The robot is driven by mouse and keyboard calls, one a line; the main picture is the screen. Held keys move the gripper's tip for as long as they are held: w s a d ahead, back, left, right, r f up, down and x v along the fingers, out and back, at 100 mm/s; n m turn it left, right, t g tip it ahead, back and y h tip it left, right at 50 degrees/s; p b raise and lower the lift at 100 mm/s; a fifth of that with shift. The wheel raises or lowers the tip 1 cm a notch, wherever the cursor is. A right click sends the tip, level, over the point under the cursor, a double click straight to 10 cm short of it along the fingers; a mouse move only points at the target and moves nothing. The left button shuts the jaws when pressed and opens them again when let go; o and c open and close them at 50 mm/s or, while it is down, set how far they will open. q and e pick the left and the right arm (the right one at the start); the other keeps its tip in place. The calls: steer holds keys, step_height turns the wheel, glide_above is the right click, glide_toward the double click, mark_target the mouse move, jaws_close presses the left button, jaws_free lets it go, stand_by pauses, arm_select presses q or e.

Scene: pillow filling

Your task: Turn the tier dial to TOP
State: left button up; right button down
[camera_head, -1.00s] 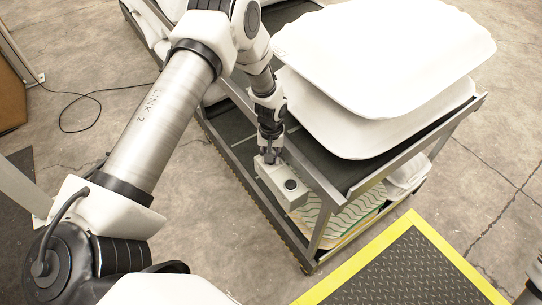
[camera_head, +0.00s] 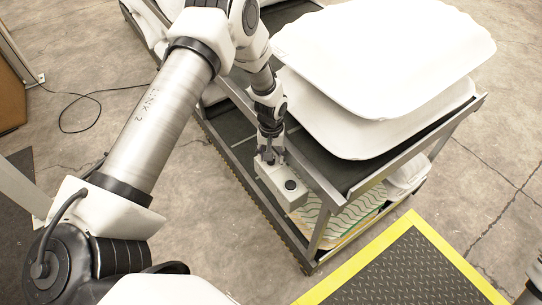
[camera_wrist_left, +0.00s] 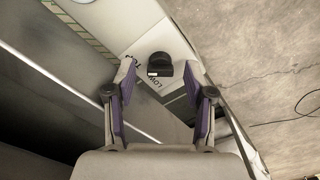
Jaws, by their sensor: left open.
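The tier dial (camera_wrist_left: 160,65) is a black knob with a white mark, on a pale panel (camera_wrist_left: 135,42) in the left wrist view. Printed letters beside it seem to read LOW; other lettering is partly hidden. My left gripper (camera_wrist_left: 163,73) is open, with its purple-padded fingers on either side of the dial and gaps visible. In the head view my left gripper (camera_head: 269,156) is at the back end of a grey box (camera_head: 277,188) on the cart's side. My right gripper is out of view.
The metal-framed cart (camera_head: 330,190) carries large white pillow-like pieces (camera_head: 385,55) close to the right of the arm. A patterned sheet (camera_head: 350,215) lies on its lower shelf. A yellow-edged black mat (camera_head: 410,270) lies on the floor in front. A cable (camera_head: 85,95) lies on the floor left.

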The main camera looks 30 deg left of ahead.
arm_select(q)
step_height(320, 180, up, 11)
steer(key=shift+r, duration=0.15)
stand_by(0.4)
steer(key=shift+g, duration=0.7)
steer(key=s+f, duration=0.2)
steer(key=f, duration=0.1)
steer(key=s+d+f, duration=0.1)
steer(key=s+f, duration=0.1)
steer(key=shift+f, duration=0.2)
steer(key=s+d+f+m, duration=0.1)
steer(key=s+d+f, duration=0.1)
steer(key=s, duration=0.6)
steer(key=s+d+f+m+t, duration=0.1)
steer(key=s+d+f+m, duration=0.1)
steer(key=s+f, duration=0.3)
steer(key=s+d+f+m, duration=0.1)
steer(key=s+d+f, duration=0.2)
steer(key=s, duration=0.9)
steer(key=shift+f+m, duration=0.4)
steer(key=shift+f, duration=0.25)
